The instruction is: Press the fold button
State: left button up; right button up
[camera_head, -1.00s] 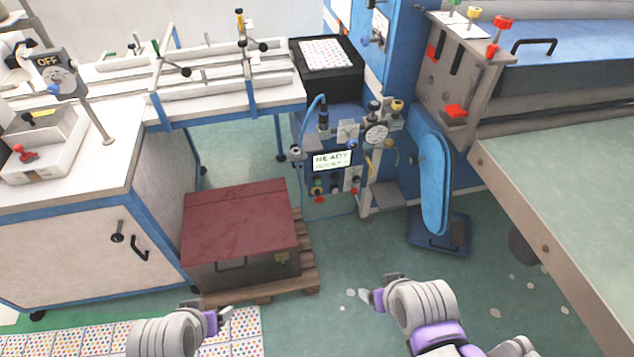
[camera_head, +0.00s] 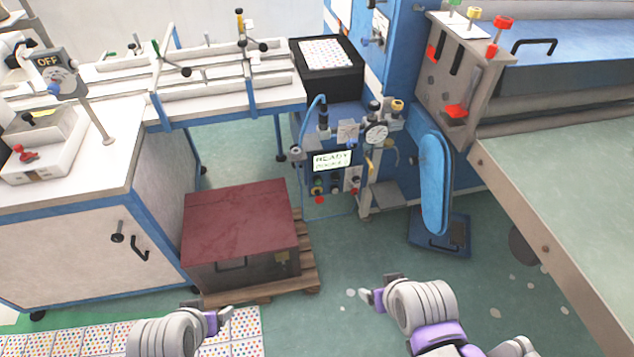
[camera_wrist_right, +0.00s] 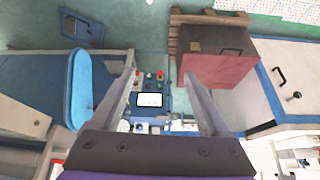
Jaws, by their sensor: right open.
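The control panel (camera_head: 347,172) stands on the blue machine in the middle of the head view, with a lit screen (camera_head: 332,160) that starts with READY. Below the screen are several small coloured buttons and knobs, including a red one (camera_head: 320,199) and a green one (camera_head: 316,190); I cannot read which is the fold button. The panel also shows between the fingers in the right wrist view (camera_wrist_right: 150,99). My right gripper (camera_head: 378,293) is open and empty, well in front of the panel. My left gripper (camera_head: 222,317) is at the lower left, empty; its jaw opening is unclear.
A dark red-topped box (camera_head: 240,222) sits on a wooden pallet (camera_head: 308,272) left of the panel. A white cabinet table (camera_head: 85,225) is at the left. A large table (camera_head: 560,180) fills the right. The green floor before the panel is clear.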

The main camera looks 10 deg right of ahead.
grip_shut()
dwell(0.5)
dwell(1.3)
